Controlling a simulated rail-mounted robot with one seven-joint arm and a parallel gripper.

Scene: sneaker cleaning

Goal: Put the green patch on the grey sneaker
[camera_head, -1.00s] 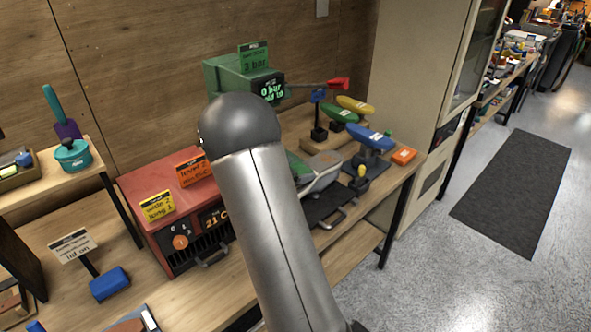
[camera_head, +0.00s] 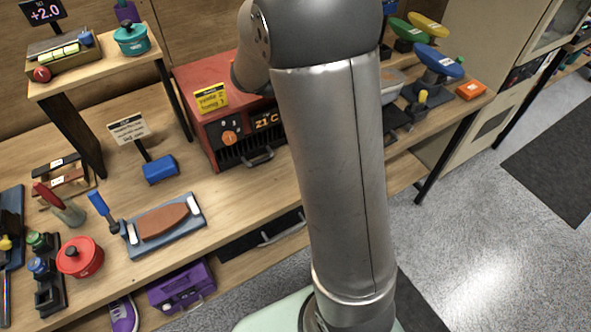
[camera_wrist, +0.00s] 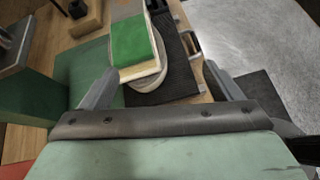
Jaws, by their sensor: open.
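The green patch (camera_wrist: 131,40) shows in the wrist view as a flat green piece with a pale edge below it. It lies over the light grey sneaker (camera_wrist: 163,72), whose rounded end shows beside and below the patch. I cannot tell how firmly it rests there. My gripper (camera_wrist: 160,67) is open, with its fingers apart on the near side of the sneaker and nothing clearly between them. In the head view a part of the grey sneaker (camera_head: 392,84) shows right of my arm; my gripper is hidden there.
A dark mat (camera_wrist: 180,62) lies under the sneaker. A green machine (camera_wrist: 82,75) stands close left of my gripper. Grey floor lies right.

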